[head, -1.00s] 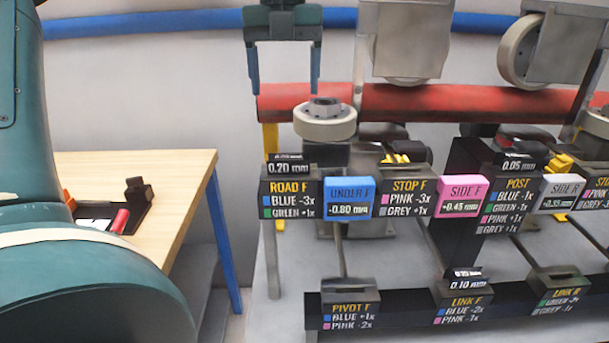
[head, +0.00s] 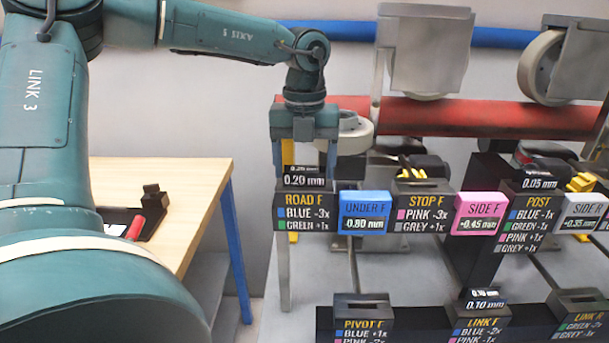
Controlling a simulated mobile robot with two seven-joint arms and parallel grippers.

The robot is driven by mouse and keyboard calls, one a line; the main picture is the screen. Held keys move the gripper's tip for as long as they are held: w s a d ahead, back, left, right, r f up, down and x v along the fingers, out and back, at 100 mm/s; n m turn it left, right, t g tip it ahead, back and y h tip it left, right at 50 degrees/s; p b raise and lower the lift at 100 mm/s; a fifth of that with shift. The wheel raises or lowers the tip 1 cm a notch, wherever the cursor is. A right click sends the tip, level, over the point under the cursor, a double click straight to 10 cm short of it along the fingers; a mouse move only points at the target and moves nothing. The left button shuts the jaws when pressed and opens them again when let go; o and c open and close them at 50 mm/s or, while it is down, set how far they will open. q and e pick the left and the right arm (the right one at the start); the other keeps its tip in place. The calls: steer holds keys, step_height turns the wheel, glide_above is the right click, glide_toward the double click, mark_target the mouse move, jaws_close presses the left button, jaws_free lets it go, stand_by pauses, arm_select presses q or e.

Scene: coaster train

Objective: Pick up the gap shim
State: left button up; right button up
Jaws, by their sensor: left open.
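Small black tags with mm readings stand in slots on labelled black blocks; no tag is named as the gap shim. The 0.20 mm tag (head: 305,181) stands upright on the ROAD F block (head: 302,213). My left gripper (head: 305,172) is open, pointing down, with one finger to each side of this tag's upper part. I cannot tell whether the fingers touch it. Other tags are the 0.05 mm tag (head: 540,184) on the POST block and the 0.10 mm tag (head: 485,304) on the LINK F block. My right gripper is out of view.
A blue UNDER F block (head: 364,211) and a pink SIDE F block (head: 480,214) sit in the same row. A red tube (head: 440,114) and grey wheels (head: 356,134) are behind. A wooden table (head: 190,200) with a black tray stands at left.

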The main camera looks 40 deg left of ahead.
arm_select(q)
steer(key=shift+f, duration=0.3)
steer(key=shift+c, duration=0.4)
steer(key=c, duration=1)
step_height(320, 180, up, 10)
step_height(320, 180, up, 5)
steer(key=p, duration=0.4)
glide_above(305, 169)
steer(key=shift+a+f, duration=0.1)
steer(key=shift+f, duration=0.1)
